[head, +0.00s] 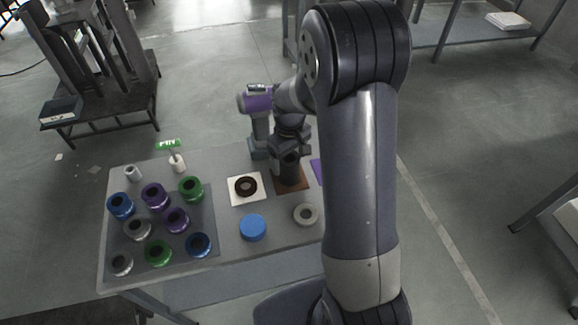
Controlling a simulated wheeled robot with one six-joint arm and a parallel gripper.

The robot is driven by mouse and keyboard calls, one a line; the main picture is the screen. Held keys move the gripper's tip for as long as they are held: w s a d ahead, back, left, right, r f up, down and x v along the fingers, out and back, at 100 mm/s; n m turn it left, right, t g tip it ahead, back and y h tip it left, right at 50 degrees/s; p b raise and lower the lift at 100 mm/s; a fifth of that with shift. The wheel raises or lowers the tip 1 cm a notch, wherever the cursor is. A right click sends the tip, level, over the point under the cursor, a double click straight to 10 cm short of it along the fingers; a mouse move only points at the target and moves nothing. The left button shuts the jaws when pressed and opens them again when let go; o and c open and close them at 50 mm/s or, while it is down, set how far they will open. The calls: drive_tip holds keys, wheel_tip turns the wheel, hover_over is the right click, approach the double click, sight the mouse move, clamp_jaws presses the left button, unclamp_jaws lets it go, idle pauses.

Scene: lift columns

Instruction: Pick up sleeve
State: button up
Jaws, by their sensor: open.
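My arm reaches over the table, and its end with my gripper (289,151) is small and dark above a brown square (291,180). A dark upright cylinder (290,168) stands on that square, just below my gripper; I cannot tell whether they touch. A black ring (246,187) lies on a white square (234,201). A pale grey ring (306,214) lies at the right, beside my arm. No piece is plainly marked as the sleeve. My gripper is open; its fingertips are hard to make out.
Several blue, purple, green and grey ring-topped pieces (178,220) stand on a dark mat (208,210) at the left. A blue disc (253,227) lies at the front. A green sign (168,143) stands at the back. A purple square (317,170) is partly hidden by my arm.

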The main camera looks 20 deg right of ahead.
drive_tip(key=shift+w+f, duration=0.1)
drive_tip(key=shift+f, duration=1.55)
drive_tip(key=shift+c, duration=0.5)
drive_tip(key=shift+r, duration=0.1)
drive_tip(key=c, duration=1.4)
